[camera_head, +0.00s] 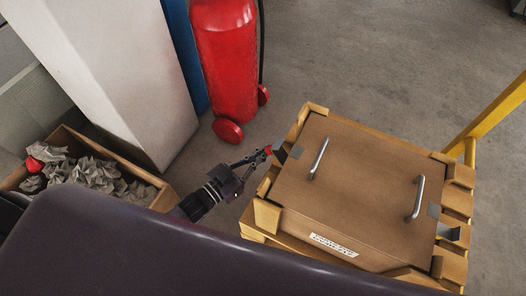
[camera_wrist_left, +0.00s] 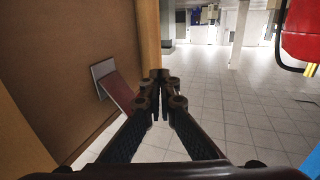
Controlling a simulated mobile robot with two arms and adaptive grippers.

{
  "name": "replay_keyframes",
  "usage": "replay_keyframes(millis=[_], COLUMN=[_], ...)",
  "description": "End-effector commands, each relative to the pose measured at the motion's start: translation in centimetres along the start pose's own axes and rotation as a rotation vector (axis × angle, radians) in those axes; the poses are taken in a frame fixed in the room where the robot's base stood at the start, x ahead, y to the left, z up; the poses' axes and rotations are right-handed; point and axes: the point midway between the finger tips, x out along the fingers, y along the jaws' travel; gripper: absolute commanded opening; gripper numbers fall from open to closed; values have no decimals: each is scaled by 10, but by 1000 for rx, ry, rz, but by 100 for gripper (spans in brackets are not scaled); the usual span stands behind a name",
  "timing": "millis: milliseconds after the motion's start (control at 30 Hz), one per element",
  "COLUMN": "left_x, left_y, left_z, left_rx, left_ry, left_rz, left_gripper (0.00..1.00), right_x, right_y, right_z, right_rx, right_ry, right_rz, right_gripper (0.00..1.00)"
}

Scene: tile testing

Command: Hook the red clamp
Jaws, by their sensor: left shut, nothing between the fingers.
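The red clamp (camera_head: 268,150) shows as a small red tip at the left side of the brown box (camera_head: 350,170), close to a grey metal plate (camera_head: 296,151). In the left wrist view the clamp is a dark red lever (camera_wrist_left: 119,92) hanging from a grey plate (camera_wrist_left: 103,69) on the brown panel. My left gripper (camera_head: 262,157) is shut and empty, with its fingertips at the clamp's red tip in the head view. In the left wrist view its closed fingertips (camera_wrist_left: 160,76) lie just right of the lever; contact cannot be told. My right gripper is not in view.
The box has two metal handles and sits in a wooden crate frame (camera_head: 262,217). A red fire extinguisher (camera_head: 225,60) stands behind the gripper. A carton of crumpled paper (camera_head: 150,190) is at the left. A yellow post (camera_head: 490,110) rises at the right. The floor behind is clear.

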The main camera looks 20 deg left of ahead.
Motion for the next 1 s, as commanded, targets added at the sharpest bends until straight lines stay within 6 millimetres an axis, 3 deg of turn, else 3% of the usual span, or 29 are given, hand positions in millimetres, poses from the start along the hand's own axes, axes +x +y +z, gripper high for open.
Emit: replay_keyframes(millis=[200, 633, 1000], left_x=[0, 0, 2], left_y=[0, 0, 6], left_z=[-13, -14, -31], left_rx=[0, 0, 0], left_ry=[0, 0, 0], left_rz=[0, 0, 0], left_gripper=[0, 0, 0], right_x=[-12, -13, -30], right_y=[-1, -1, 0], right_z=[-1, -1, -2], right_rx=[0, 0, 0], right_ry=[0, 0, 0], right_rz=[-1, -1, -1], right_gripper=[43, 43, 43])
